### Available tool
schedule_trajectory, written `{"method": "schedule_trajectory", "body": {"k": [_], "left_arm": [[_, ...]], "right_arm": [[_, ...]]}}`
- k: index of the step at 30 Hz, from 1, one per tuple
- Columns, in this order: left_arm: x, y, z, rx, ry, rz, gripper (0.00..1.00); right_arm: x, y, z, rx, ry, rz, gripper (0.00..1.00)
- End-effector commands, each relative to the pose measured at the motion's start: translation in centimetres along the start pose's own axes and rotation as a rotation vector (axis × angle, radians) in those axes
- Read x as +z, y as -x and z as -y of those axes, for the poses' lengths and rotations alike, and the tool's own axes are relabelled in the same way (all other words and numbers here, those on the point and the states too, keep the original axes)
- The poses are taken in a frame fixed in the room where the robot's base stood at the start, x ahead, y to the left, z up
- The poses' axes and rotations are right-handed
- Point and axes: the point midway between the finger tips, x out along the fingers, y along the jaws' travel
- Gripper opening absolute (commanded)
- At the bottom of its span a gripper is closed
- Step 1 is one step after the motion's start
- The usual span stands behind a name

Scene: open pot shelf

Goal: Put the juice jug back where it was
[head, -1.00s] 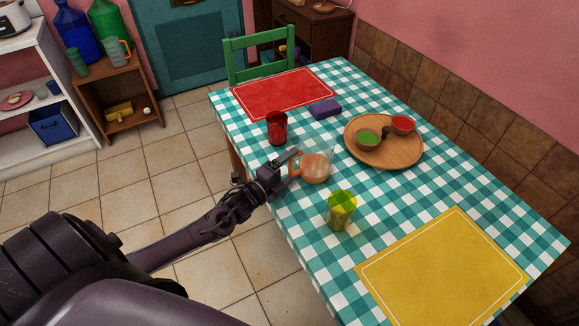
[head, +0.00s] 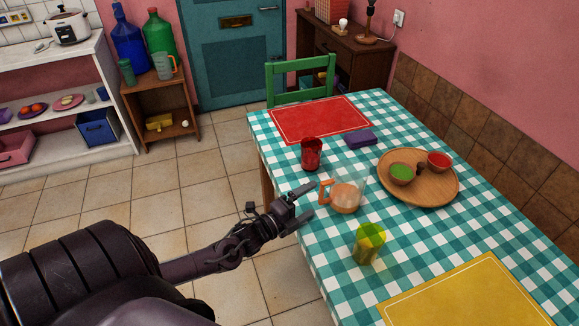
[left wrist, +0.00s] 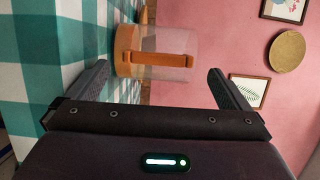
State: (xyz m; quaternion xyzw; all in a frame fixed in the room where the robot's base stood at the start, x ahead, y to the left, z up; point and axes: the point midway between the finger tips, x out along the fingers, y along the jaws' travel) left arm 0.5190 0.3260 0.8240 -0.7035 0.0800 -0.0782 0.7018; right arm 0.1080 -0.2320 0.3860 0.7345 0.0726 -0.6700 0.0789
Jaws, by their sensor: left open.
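The juice jug (head: 346,197) is clear with an orange handle and an orange lower part. It stands upright on the checked tablecloth near the table's left edge, with its handle facing left. My left gripper (head: 311,202) is open and empty just left of the handle, over the table edge. In the left wrist view the jug (left wrist: 155,50) appears sideways, with its handle ahead of and between the spread fingers of my left gripper (left wrist: 158,72). My right gripper is not in view.
A red glass (head: 312,154) stands behind the jug and a yellow-green glass (head: 368,244) in front. A round wooden tray (head: 437,190) with bowls is to the right. A small wooden shelf (head: 163,104) holding another jug (head: 163,67) stands at the back left.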

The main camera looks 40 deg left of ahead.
Motion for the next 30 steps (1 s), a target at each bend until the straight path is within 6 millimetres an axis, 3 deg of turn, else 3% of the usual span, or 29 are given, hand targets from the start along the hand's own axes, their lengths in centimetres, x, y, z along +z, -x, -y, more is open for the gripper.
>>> {"method": "schedule_trajectory", "body": {"k": [3,9,20,23,26,29,30], "left_arm": [[-0.1,2.6,-0.1,0.003,0.000,-0.002,1.00],[0.0,5.6,-0.1,0.001,0.000,0.000,1.00],[0.0,7.0,0.1,-0.002,0.000,0.000,1.00],[0.3,7.2,-0.7,0.015,0.015,0.014,1.00],[1.5,7.9,-3.8,0.081,0.082,0.071,1.00],[3.1,10.1,-10.4,0.216,0.230,0.192,1.00],[3.5,11.4,-13.9,0.284,0.311,0.257,1.00]], "right_arm": [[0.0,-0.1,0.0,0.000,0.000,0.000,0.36],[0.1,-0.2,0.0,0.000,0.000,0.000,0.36],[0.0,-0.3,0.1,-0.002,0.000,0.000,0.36],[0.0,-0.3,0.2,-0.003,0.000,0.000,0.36],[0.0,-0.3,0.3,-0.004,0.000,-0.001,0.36],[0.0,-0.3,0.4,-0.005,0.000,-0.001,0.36],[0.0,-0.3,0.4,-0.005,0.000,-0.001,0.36]]}}
